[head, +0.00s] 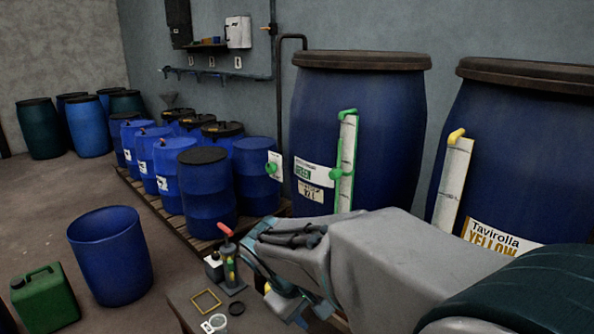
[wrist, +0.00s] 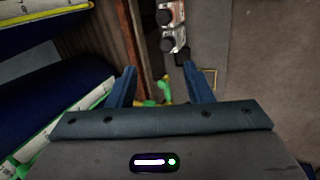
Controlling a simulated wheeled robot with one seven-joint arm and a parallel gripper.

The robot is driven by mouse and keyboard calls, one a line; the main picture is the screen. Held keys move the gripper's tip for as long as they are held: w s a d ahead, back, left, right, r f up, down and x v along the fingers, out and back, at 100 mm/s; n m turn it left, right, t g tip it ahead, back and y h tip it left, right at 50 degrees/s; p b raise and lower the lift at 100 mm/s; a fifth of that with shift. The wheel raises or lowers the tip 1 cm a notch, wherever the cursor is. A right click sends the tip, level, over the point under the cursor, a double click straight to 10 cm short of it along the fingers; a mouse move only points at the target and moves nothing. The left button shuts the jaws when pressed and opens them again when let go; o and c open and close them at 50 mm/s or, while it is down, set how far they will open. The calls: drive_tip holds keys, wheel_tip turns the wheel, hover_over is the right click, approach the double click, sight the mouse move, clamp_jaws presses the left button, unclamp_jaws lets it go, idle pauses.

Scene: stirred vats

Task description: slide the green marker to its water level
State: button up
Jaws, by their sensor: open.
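A large blue vat (head: 305,120) with a green-and-white label stands at the middle of the head view. On its front is a tall white gauge strip (head: 347,150) edged in green. A green knob (head: 336,174), which looks like the green marker, sits on the strip's left side, below a green top fitting (head: 348,112). My gripper (wrist: 164,88) is open, its two blue fingers apart. In the head view it hangs in front of and below the strip, its fingertips hard to make out. A small green and yellow piece (wrist: 165,90) shows beyond the fingers; I cannot tell what it is.
A second blue vat (head: 513,120) with a yellow label and yellow-topped strip stands at right. Blue drums (head: 207,190) stand on a pallet at left.

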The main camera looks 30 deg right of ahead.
drive_tip(key=w+d+r+n+h+p, duration=0.1)
drive_tip(key=w+d+r+n+h, duration=0.25)
drive_tip(key=w+d, duration=0.2)
drive_tip(key=n+t+h+p, duration=0.2)
drive_tip(key=n+t+h, duration=0.35)
drive_tip(key=h, duration=0.35)
approach(331, 176)
drive_tip(key=shift+n+g, duration=0.35)
drive_tip(key=shift+n, duration=0.05)
drive_tip(key=p+x, duration=0.3)
drive_tip(key=x, duration=0.7)
drive_tip(key=shift+w+d+p, duration=0.2)
drive_tip(key=shift+d+p, duration=0.1)
